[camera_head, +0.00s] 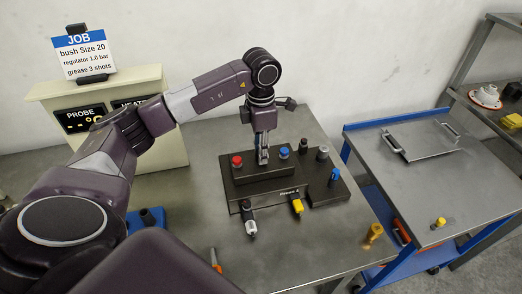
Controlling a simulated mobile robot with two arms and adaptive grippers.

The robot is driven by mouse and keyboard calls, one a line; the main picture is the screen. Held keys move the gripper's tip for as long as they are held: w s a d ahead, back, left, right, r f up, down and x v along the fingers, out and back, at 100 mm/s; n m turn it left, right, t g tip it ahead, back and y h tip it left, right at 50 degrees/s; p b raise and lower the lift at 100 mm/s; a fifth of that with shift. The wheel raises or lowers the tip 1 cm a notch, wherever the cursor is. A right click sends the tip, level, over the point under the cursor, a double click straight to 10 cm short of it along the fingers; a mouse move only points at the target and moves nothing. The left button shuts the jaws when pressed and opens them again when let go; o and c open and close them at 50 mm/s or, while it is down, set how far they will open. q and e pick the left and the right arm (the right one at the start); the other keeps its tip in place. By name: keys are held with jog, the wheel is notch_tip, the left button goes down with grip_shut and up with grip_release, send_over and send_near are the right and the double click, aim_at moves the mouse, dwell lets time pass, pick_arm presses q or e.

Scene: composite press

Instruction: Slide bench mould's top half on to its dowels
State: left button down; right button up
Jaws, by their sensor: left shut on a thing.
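A dark block (268,190) with a label on its front stands on the grey bench. A red knob (237,161) and a blue knob (284,153) are on its top. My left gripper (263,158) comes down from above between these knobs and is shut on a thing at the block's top. This seems to be the mould's top half, but the fingers hide the grip and dark parts blend together. I cannot tell how it sits on its dowels. My right gripper is not in view.
A dark plate right of the block bears grey posts (322,153) and a blue fitting (334,177). A yellow-handled fitting (297,206) is at the block's front. A cream control box (157,113) and a job card (84,54) stand behind. A blue-framed cart (440,175) is right.

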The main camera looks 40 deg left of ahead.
pick_arm(q)
jog(key=shift+f, duration=0.15)
dwell(0.4)
jog(key=c, duration=1.6)
grip_release()
